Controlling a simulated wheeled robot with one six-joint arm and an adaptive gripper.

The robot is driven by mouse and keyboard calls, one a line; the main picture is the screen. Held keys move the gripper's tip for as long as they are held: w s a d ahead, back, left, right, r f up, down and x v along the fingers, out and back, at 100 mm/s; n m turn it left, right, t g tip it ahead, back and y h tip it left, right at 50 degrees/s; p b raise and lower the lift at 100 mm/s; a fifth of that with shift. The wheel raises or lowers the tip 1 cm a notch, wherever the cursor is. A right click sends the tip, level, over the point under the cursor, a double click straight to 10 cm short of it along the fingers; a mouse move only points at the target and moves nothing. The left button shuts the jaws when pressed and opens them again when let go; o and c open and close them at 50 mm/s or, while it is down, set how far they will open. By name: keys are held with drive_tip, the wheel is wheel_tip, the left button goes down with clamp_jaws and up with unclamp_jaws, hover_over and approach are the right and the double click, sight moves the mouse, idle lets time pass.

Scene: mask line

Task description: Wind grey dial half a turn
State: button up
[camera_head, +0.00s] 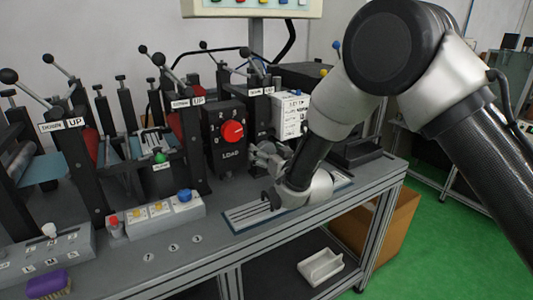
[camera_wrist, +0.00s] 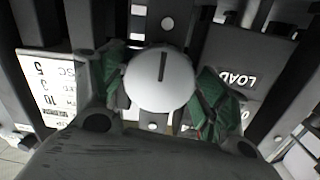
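The grey dial (camera_wrist: 160,80) shows in the wrist view as a pale round knob with a dark pointer line, nearly upright in the picture. My gripper (camera_wrist: 160,84) has its two green-padded fingers on either side of the dial, very close to its edge. Whether the pads touch it, I cannot make out. In the head view my gripper (camera_head: 262,160) is low at the front of the machine row, just right of the red LOAD dial (camera_head: 232,132).
A white panel with numbers (camera_wrist: 50,88) is left of the dial in the wrist view. Black levers stand in a row on the left. A button box (camera_head: 155,213) and a slatted plate (camera_head: 250,216) lie on the bench. A purple brush (camera_head: 47,285) lies front left.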

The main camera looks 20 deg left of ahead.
idle(0.3)
drive_tip(key=v, duration=1.2)
drive_tip(key=shift+r, duration=0.1)
drive_tip(key=w+d+r+m+h, duration=0.2)
drive_tip(key=w+d+r+h, duration=0.35)
drive_tip(key=d, duration=0.65)
drive_tip(key=d+r+m+g+h, duration=0.1)
drive_tip(key=d+r, duration=0.2)
drive_tip(key=d, duration=0.5)
drive_tip(key=d+r+m+g+h, duration=0.1)
drive_tip(key=d+r, duration=0.2)
drive_tip(key=d, duration=0.6)
drive_tip(key=s+d+r+m+g+h, duration=0.2)
drive_tip(key=s+d+h, duration=0.1)
drive_tip(key=s+d, duration=1.05)
drive_tip(key=s+d+m+g+h, duration=0.1)
drive_tip(key=s+d+g+h, duration=0.1)
drive_tip(key=s+d, duration=0.8)
drive_tip(key=s+g, duration=0.1)
drive_tip(key=s, duration=0.3)
drive_tip(key=shift+r+m, duration=0.3)
